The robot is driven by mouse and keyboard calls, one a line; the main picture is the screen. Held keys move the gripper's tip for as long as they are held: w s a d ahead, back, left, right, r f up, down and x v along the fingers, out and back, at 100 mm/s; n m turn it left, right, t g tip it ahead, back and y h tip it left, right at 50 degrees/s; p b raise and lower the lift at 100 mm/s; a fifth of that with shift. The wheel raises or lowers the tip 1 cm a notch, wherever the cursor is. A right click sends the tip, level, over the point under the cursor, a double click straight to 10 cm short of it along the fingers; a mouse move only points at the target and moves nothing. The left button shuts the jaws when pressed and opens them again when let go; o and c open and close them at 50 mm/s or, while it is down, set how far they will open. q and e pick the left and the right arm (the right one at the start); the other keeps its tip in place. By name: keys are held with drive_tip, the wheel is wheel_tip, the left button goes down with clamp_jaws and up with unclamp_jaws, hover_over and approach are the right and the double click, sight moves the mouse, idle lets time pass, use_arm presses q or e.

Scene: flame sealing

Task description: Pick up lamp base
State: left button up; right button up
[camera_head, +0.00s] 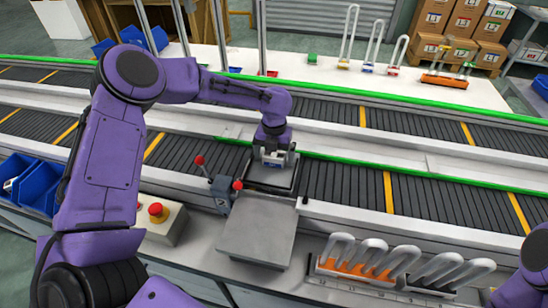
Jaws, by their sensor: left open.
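My left gripper (271,163) points down over a dark square fixture (284,186) on the near conveyor side. It is open, with its fingertips close to the fixture; I cannot tell whether anything lies between them. No lamp base can be made out for certain near it. On the white table at the back, U-shaped glass tubes (372,42) stand upright on small coloured bases, including a yellow one (343,65) and a red one (393,71). A small green piece (312,59) sits left of them. My right gripper is out of view; only part of my right arm shows at the right edge.
A grey metal plate (258,232) lies in front of the fixture, with red-knobbed levers (199,161) to its left. A red emergency button box (160,217) and blue bins (38,184) stand further left. Racks of glass tubes (366,262) stand at the front right.

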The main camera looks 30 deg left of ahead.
use_arm(q)
drive_tip(key=c, duration=1)
drive_tip(key=shift+r, duration=0.1)
